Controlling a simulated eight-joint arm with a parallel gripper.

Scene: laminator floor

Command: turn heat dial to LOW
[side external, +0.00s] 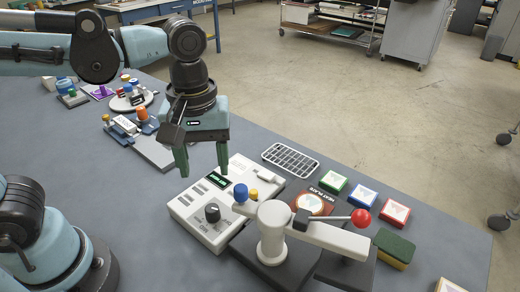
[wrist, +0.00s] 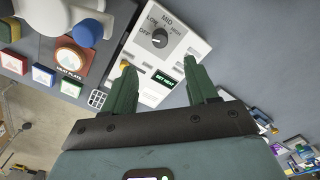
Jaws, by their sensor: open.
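The heat dial (side external: 212,213) is a dark round knob on the near end of a white control box (side external: 186,206). In the wrist view the dial (wrist: 159,38) has OFF, LOW and MID marked around it. Its light pointer line seems to lie toward the OFF side, but it is small. A small green display (wrist: 164,79) on the box reads SET HEAT. My gripper (side external: 203,172) is open and empty above the box, its fingers pointing down, apart from the dial. In the wrist view its fingertips (wrist: 160,67) are spread, with the dial beyond them.
A press with a red-ball lever (side external: 361,218) and a blue knob (side external: 240,193) stands right beside the box. A heat plate (side external: 313,204), coloured blocks and a green sponge (side external: 394,247) lie to the right. A white rack (side external: 290,159) lies behind. Bare table (side external: 130,195) is at left.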

